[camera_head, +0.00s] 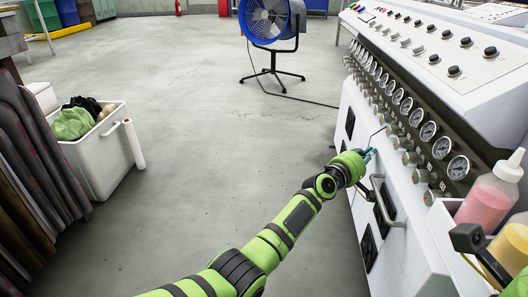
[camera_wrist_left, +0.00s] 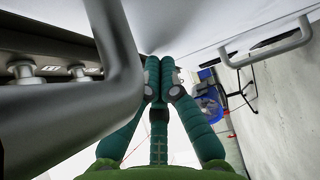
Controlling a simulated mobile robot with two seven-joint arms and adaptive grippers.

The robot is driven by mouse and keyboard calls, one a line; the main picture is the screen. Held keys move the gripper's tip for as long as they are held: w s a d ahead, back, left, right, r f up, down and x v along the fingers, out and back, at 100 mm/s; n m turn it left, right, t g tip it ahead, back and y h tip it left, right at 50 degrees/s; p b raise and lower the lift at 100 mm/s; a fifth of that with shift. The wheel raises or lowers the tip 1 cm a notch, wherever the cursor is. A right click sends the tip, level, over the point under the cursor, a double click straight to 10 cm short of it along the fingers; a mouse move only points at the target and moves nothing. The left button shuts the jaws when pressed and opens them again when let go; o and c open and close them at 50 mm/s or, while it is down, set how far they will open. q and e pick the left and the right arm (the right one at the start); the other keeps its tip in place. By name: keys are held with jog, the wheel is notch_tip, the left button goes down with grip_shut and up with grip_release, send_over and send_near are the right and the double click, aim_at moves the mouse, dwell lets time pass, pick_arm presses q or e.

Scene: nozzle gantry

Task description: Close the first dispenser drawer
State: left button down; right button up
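The white machine (camera_head: 352,98) stands along the right side of the head view. A grey bar handle (camera_head: 380,198) is on its front; I cannot tell which drawer is the first or how far any is out. My left gripper (camera_head: 369,154) is beside the front, just beyond this handle. In the left wrist view, its teal fingers (camera_wrist_left: 160,72) are drawn together with nothing visible between them. A large grey handle (camera_wrist_left: 122,60) passes close on the left, and another handle (camera_wrist_left: 268,56) is farther off at right. My right gripper is not in view.
A pink bottle (camera_head: 484,205) and a yellow one (camera_head: 510,246) stand at the near right. Gauges (camera_head: 428,131) line the machine. A blue fan (camera_head: 270,20) stands behind, its cable on the floor. A white bin (camera_head: 103,160) is at left. The middle floor is clear.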

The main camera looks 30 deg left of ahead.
pick_arm(q)
jog(key=shift+s+d, duration=0.1)
jog(key=shift+d, duration=0.2)
